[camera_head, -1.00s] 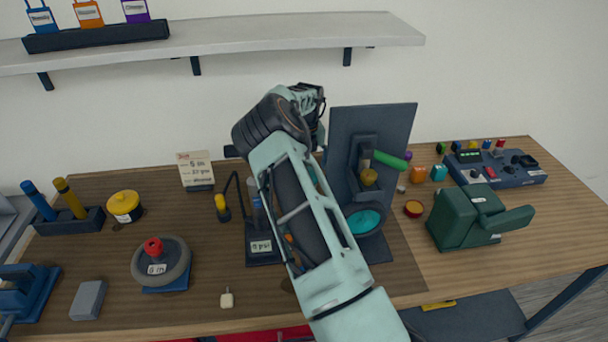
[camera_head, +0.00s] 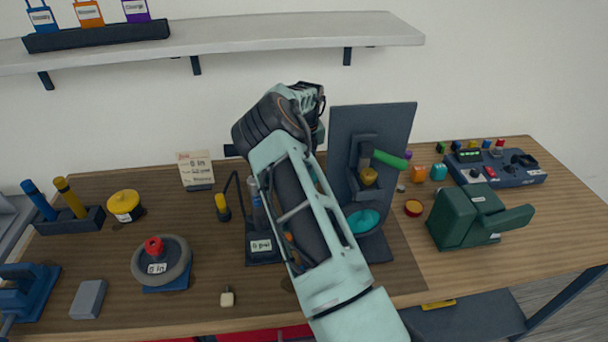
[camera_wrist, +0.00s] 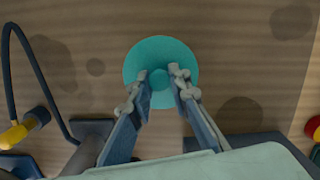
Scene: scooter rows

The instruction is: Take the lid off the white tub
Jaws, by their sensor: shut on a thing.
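A round teal lid (camera_wrist: 160,50) with a small faceted knob fills the middle of the wrist view. My gripper (camera_wrist: 161,85) is shut on the lid's knob, one fingertip on each side. The lid looks level from above. The white tub is not visible, so I cannot tell whether the lid touches it or hangs clear. In the head view my arm hides the fingertips. A teal disc (camera_head: 363,222) shows there just right of my arm, in front of a dark upright stand.
A dark stand (camera_head: 372,125) with a green handle (camera_head: 390,160) rises beside my arm. A pump base (camera_head: 263,252) with a black cable stands left. A dark green block (camera_head: 465,220) sits right.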

